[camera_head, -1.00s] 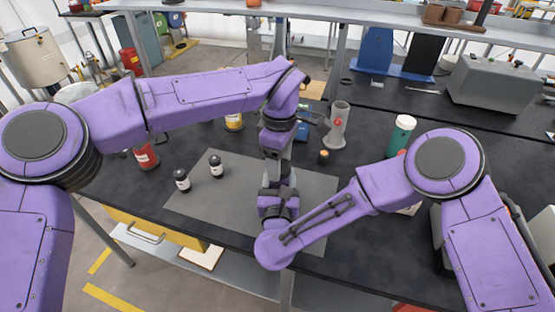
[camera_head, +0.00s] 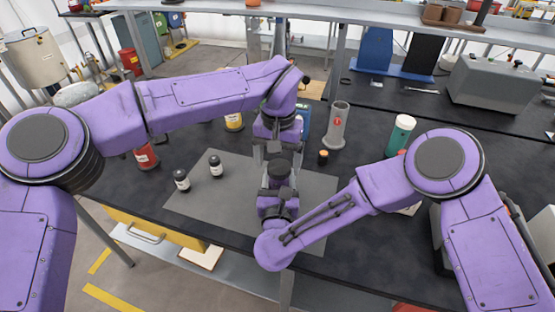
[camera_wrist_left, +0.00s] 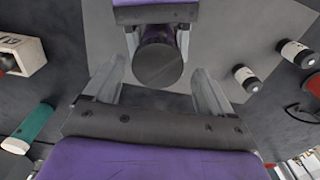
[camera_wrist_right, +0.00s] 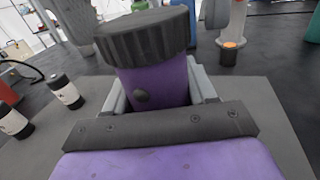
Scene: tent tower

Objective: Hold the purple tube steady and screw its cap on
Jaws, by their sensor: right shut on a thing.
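The purple tube (camera_wrist_right: 155,88) stands upright in my right gripper (camera_wrist_right: 158,80), which is shut around its body. A dark ribbed cap (camera_wrist_right: 145,36) sits on top of the tube in the right wrist view. The cap's round top (camera_wrist_left: 158,66) shows from above in the left wrist view. My left gripper is open above the cap, its fingers (camera_wrist_left: 157,76) apart on either side of it in that view, with visible gaps. In the head view the cap (camera_head: 279,168) shows between the two hands. Whether the cap is fully tightened cannot be told.
Two dark-capped bottles (camera_head: 181,180) (camera_head: 216,166) stand on the grey mat (camera_head: 205,205) to the left. A small orange-topped jar (camera_head: 323,157), a grey cylinder (camera_head: 337,125) and a green container (camera_head: 401,134) stand to the right. A red jar (camera_head: 146,157) is farther left.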

